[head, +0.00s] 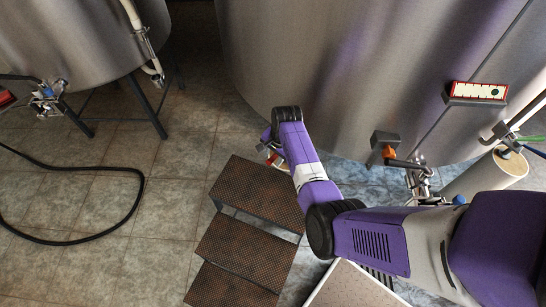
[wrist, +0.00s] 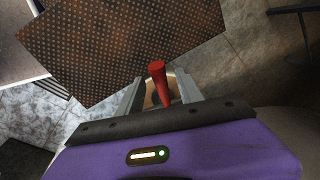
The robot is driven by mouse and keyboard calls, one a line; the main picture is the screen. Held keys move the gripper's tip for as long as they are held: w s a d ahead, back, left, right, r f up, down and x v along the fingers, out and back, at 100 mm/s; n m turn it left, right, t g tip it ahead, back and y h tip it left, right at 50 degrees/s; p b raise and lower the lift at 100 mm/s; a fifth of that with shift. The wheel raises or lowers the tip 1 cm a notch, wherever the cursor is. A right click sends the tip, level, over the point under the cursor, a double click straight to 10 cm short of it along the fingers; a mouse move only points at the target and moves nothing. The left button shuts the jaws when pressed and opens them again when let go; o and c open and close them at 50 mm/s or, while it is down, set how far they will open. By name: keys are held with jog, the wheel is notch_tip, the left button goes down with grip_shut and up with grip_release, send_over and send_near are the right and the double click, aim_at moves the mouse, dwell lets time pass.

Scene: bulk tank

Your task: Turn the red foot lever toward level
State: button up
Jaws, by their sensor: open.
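The red foot lever (wrist: 158,80) shows in the wrist view as a short red bar, with a tan round part (wrist: 173,86) partly visible behind it. My gripper (wrist: 157,78) is open, with one grey finger on each side of the lever. I cannot tell whether either finger touches it. In the head view my gripper (head: 270,146) is low beside the big steel tank, mostly hidden by my own wrist. A small red patch (head: 272,157) shows there, probably part of the lever.
Brown textured steps (head: 258,191) stand close to my gripper, and their top (wrist: 100,45) fills the upper left of the wrist view. The large steel tank (head: 350,70) rises behind. A black hose (head: 80,172) lies on the open tiled floor at left.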

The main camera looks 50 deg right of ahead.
jog(key=shift+f, duration=0.15)
grip_shut()
dwell(1.4)
